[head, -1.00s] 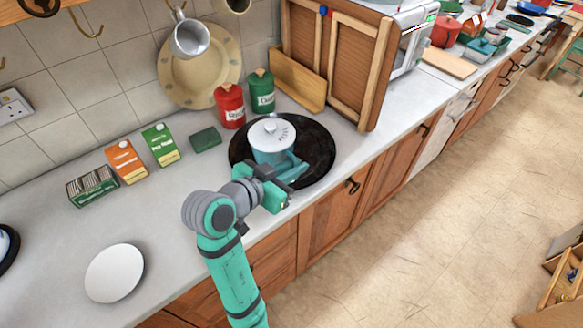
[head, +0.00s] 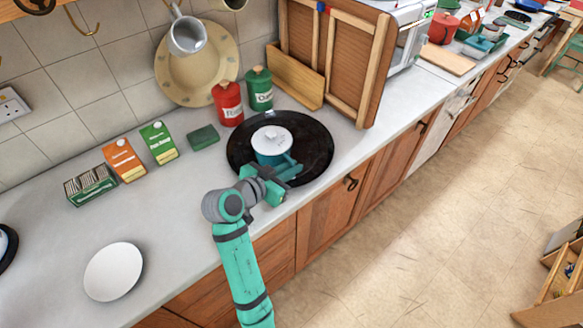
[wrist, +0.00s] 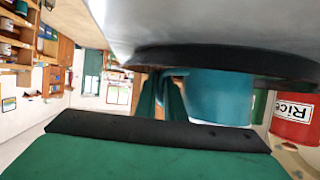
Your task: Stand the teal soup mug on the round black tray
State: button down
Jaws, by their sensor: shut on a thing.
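The teal soup mug (head: 270,157) has a white lid with a knob and stands upright over the middle of the round black tray (head: 317,143). My gripper (head: 284,172) is shut on the mug's handle side, at the tray's near edge. In the wrist view, which is turned over, the mug (wrist: 218,97) meets the dark tray rim (wrist: 200,60). Its base is hidden there, so I cannot tell whether it touches the tray or is just above it.
A red canister (head: 228,103) and a green canister (head: 259,89) stand behind the tray, with a green sponge (head: 204,137) to the left. A wooden rack (head: 335,60) stands at the back right. A white plate (head: 113,271) lies on the left counter.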

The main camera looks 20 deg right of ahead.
dwell(0.3)
jog(key=c, duration=1.8)
grip_release()
jog(key=shift+f, duration=0.15)
jog(key=shift+c, duration=0.2)
jog(key=shift+r, duration=0.25)
jog(key=v, duration=1.2)
jog(key=shift+f, duration=0.15)
